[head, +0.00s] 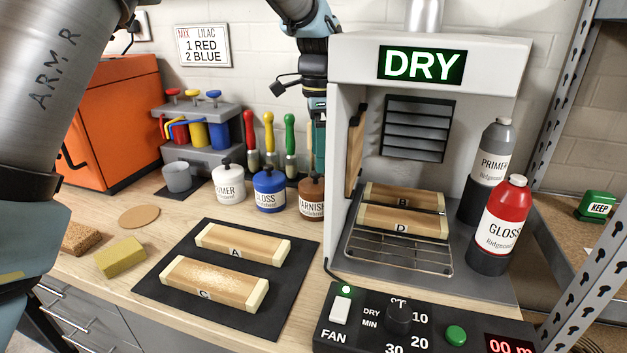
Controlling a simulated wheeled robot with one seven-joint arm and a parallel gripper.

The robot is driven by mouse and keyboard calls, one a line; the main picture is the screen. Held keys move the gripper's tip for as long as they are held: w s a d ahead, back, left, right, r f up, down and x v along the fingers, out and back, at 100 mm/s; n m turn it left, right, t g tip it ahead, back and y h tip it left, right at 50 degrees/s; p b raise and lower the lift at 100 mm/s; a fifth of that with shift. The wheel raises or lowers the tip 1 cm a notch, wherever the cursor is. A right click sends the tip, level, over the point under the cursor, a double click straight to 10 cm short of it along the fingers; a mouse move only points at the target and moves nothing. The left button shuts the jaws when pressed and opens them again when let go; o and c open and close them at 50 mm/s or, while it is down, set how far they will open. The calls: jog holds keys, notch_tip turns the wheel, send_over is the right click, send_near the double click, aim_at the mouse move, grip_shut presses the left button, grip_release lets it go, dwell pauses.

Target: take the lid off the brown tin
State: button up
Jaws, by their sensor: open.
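The brown tin (312,204), labelled VARNISH, stands on the bench at the right end of a row of tins, just left of the drying cabinet. Its dark lid (312,183) with a knob sits on it. My gripper (318,160) comes down from the top centre and is above and close behind the tin's lid in the picture. It is open, with nothing visible between its fingers. The gap between fingers and knob is hard to judge, and the fingertips are partly hidden by the cabinet's edge and the tin.
A blue tin (269,196) and a white tin (229,188) stand left of the brown one. Coloured-handled tools (270,140) stand behind. The drying cabinet (430,55) is close on the right. A black mat (210,318) with two wooden blocks lies in front.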

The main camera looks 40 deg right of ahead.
aim_at(315, 173)
jog(key=shift+w+a+f+p, duration=0.15)
jog(key=shift+f+p, duration=0.4)
jog(key=shift+f, duration=0.85)
jog(key=shift+a+f+p, duration=0.1)
jog(key=shift+f+p, duration=0.4)
jog(key=shift+f, duration=0.85)
jog(key=shift+c, duration=0.2)
jog(key=shift+a+f, duration=0.1)
grip_shut()
